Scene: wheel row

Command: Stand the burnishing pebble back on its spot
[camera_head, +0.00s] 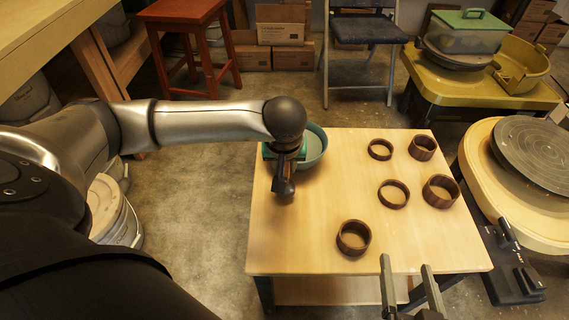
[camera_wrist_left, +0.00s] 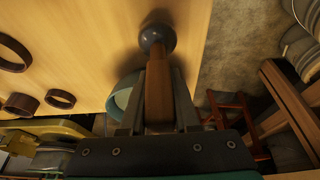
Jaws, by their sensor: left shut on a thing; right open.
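My left gripper (camera_head: 283,170) is over the left part of the light wooden table (camera_head: 300,248), in front of a teal bowl. In the left wrist view it is shut on the brown handle (camera_wrist_left: 158,95) of a tool with a rounded grey end (camera_wrist_left: 157,38), which I take to be the burnishing pebble. The grey end points away from the wrist, towards the tabletop; I cannot tell whether it touches. My right gripper (camera_head: 406,265) is open and empty at the table's front edge. No marked spot is clear to see.
The teal bowl (camera_head: 316,148) stands at the table's back left, partly behind my left arm. Several dark brown rings stand on the table, one near the front (camera_head: 353,238) and others to the right (camera_head: 440,191). The front left tabletop is clear.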

